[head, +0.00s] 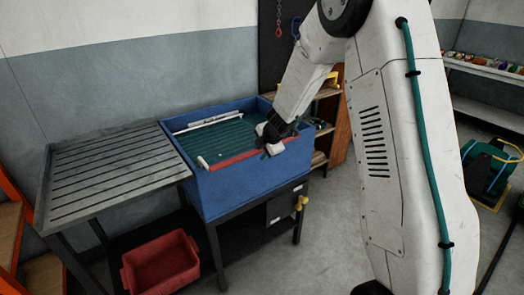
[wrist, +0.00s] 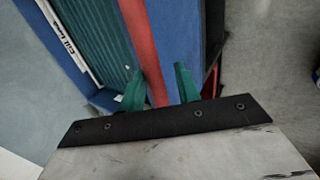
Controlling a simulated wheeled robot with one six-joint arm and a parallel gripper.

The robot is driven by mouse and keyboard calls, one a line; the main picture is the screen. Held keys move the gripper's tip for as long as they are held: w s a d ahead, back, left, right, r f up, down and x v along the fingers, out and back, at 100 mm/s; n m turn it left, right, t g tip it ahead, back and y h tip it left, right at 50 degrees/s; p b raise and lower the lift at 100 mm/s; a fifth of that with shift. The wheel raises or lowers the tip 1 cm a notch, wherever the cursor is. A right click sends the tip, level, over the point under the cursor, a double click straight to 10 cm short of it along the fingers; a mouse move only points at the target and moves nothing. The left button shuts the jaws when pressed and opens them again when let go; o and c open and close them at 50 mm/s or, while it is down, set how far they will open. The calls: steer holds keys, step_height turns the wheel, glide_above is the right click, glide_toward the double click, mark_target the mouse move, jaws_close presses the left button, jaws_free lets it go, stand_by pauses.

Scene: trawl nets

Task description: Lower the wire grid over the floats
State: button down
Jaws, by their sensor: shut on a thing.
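The wire grid (head: 222,140), dark green with close parallel lines, lies inside the top of the blue tub (head: 250,183). A red bar (head: 232,160) runs along its front side. It also shows in the wrist view as green ribs (wrist: 95,40) beside the red bar (wrist: 138,30). I cannot see any floats; whatever lies under the grid is hidden.
A slatted metal drain table (head: 110,165) adjoins the tub on the left. A red crate (head: 160,263) sits on the shelf below. White tubes (head: 208,121) lie along the tub's back. A wooden shelf (head: 322,125) stands behind at the right. The floor in front is clear.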

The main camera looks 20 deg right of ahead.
steer(key=c, duration=1.3)
jaws_free()
steer(key=shift+s+f, duration=0.65)
steer(key=shift+f, duration=0.35)
steer(key=shift+a, duration=0.25)
steer(key=shift+r, duration=0.15)
steer(key=v, duration=0.7)
steer(key=shift+d+r, duration=0.15)
steer(key=shift+r, duration=0.35)
steer(key=shift+w, duration=0.15)
